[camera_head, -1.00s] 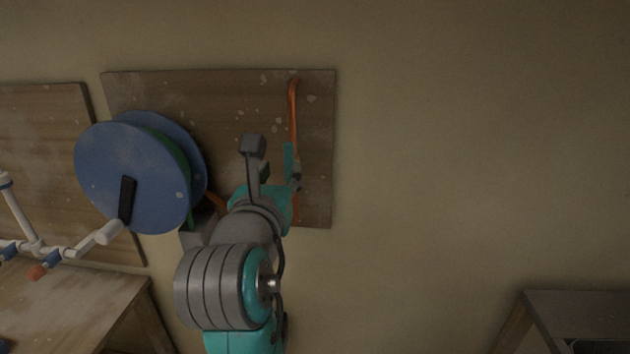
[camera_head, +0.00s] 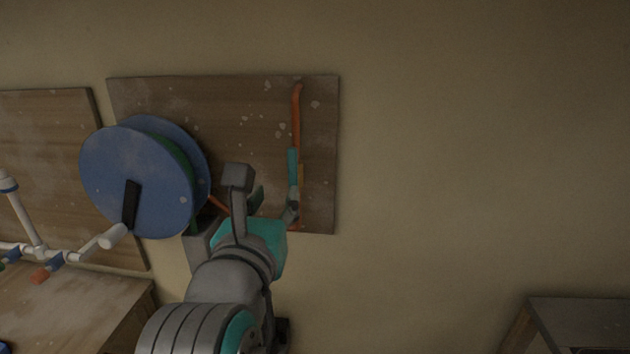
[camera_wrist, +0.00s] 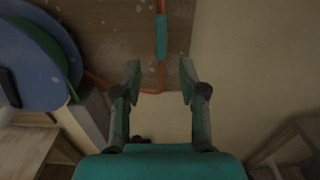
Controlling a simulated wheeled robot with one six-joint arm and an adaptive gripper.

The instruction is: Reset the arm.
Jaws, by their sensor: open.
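My gripper (camera_head: 270,203) is in front of the lower part of the wooden wall board (camera_head: 230,100). It is open and empty in the wrist view (camera_wrist: 160,82), with the two fingers wide apart. An orange pipe (camera_head: 296,110) runs down the right side of the board and carries a teal sleeve (camera_head: 293,168). In the wrist view the pipe (camera_wrist: 161,75) and its sleeve (camera_wrist: 161,36) lie beyond the gap between the fingers. The lower pipe is partly hidden by my gripper in the head view.
A blue reel (camera_head: 130,185) with a black and white crank handle (camera_head: 113,236) is close on the left. White pipework (camera_head: 22,220) stands at far left over a wooden table (camera_head: 75,300). Another table (camera_head: 580,318) is at lower right. The wall between is bare.

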